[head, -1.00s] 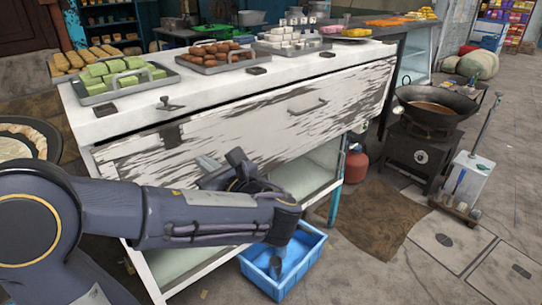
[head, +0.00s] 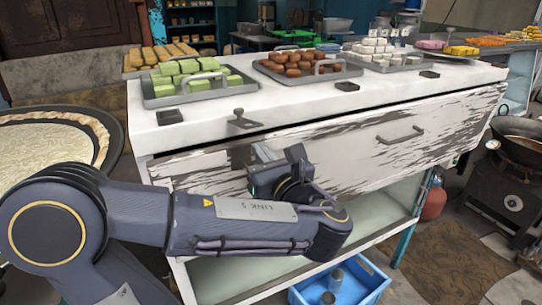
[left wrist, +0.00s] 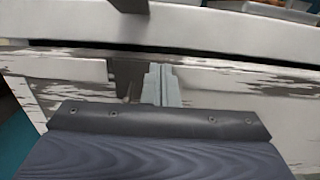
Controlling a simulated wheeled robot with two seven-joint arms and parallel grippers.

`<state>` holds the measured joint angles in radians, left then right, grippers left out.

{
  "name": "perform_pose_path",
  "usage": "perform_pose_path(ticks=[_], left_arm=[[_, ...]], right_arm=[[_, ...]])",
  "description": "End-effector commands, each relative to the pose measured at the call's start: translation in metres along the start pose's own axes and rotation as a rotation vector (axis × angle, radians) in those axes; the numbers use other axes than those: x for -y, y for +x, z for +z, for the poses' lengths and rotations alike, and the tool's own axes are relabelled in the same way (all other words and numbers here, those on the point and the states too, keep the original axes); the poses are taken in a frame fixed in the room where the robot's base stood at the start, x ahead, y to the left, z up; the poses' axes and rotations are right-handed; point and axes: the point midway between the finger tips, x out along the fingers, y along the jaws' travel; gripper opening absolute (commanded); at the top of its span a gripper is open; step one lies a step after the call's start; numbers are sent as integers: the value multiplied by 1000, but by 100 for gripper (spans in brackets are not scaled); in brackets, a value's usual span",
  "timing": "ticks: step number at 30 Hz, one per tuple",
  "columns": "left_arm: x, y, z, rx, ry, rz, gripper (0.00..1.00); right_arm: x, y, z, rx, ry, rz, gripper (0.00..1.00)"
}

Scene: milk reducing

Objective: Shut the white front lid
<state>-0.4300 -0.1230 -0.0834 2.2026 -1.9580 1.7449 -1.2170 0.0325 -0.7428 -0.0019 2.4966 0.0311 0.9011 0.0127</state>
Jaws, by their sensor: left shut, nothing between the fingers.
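The white front lid (head: 345,157) is a worn panel with peeling paint and a bar handle (head: 400,135), on the front of the white counter (head: 300,105). A dark gap runs between its top edge and the countertop. In the left wrist view, the lid (left wrist: 225,82) shows the same gap above it. My left gripper (head: 264,153) is shut and empty, in front of the lid's left part, left of the handle. Its fingertips (left wrist: 161,80) overlap the panel in the wrist view; I cannot tell whether they touch it. My right gripper is not in view.
Trays of green (head: 195,88), brown (head: 305,68) and white sweets (head: 385,58) stand on the counter. A metal latch (head: 241,119) sits at its front edge. A large round pan (head: 50,150) is at left. A blue crate (head: 355,283) stands below, and a wok stove (head: 515,170) at right.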

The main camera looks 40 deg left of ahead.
Motion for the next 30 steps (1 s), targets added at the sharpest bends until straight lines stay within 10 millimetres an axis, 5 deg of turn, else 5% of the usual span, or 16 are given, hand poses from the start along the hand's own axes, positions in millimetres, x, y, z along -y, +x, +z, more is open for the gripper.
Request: perform_pose_path(ticks=[12, 21, 30], left_arm=[[-2, 1, 1, -1, 1, 0, 0], [-3, 31, 8, -99, 3, 3, 0], [-3, 36, 5, -110, -4, 5, 0]], right_arm=[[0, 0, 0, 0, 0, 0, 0], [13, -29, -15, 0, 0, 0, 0], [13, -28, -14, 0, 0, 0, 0]])
